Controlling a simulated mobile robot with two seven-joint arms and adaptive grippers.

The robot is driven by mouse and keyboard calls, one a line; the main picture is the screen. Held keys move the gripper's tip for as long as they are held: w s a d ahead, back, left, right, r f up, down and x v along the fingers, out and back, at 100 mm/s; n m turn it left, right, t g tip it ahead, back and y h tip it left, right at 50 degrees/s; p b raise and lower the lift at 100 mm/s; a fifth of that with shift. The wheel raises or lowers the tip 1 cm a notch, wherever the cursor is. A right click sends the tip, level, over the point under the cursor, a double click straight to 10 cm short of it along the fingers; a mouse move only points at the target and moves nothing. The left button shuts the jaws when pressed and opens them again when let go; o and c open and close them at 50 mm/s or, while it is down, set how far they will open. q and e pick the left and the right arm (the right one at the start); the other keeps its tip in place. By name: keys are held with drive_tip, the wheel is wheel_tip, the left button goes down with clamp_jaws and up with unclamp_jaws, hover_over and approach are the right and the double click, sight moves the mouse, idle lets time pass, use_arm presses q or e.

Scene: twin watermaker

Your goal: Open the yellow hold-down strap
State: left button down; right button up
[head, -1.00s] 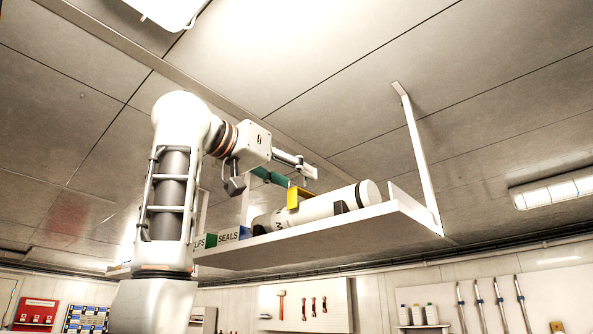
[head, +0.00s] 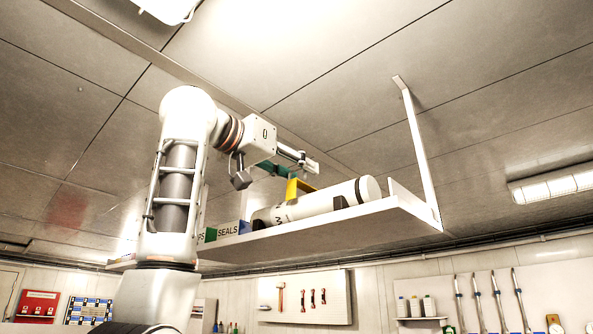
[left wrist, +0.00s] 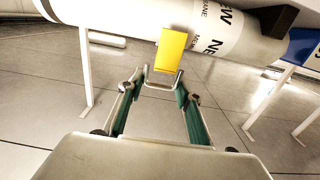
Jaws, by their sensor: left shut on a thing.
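The yellow hold-down strap (head: 296,189) lies by a white cylinder (head: 325,201) on a raised shelf. In the left wrist view the strap (left wrist: 172,50) shows as a flat yellow piece in front of the cylinder (left wrist: 135,14), which bears a label with "NEW". My left gripper (head: 296,168) is at the strap, just above the cylinder. In the left wrist view its fingertips (left wrist: 163,78) meet at the strap's near end and are shut on it. The strap's far side is hidden behind the cylinder. My right gripper is not in view.
The white shelf (head: 330,232) hangs from a ceiling bracket (head: 420,150). A bin marked "SEALS" (head: 228,230) stands left of the cylinder, close to my arm. The ceiling is above the arm. Free air lies below and to the right of the shelf.

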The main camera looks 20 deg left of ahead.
sight(304, 186)
use_arm(q)
drive_tip(key=shift+w+d+r+p, duration=0.1)
drive_tip(key=shift+w+r+p, duration=0.2)
drive_tip(key=shift+r, duration=0.3)
drive_tip(key=shift+w+r+p, duration=0.15)
drive_tip(key=shift+r+p, duration=0.1)
drive_tip(key=shift+r, duration=0.35)
drive_tip(key=shift+w+d+r+p, duration=0.3)
drive_tip(key=shift+w+r+p, duration=0.3)
drive_tip(key=shift+w+r, duration=0.2)
drive_tip(key=shift+w, duration=0.1)
drive_tip(key=c, duration=1.8)
unclamp_jaws()
drive_tip(key=shift+f, duration=0.1)
drive_tip(key=shift+o, duration=0.6)
drive_tip(key=shift+w+f, duration=0.1)
drive_tip(key=shift+w, duration=0.25)
drive_tip(key=shift+s, duration=0.65)
drive_tip(key=v, duration=1.1)
drive_tip(key=shift+a, duration=0.15)
drive_tip(key=shift+w, duration=0.15)
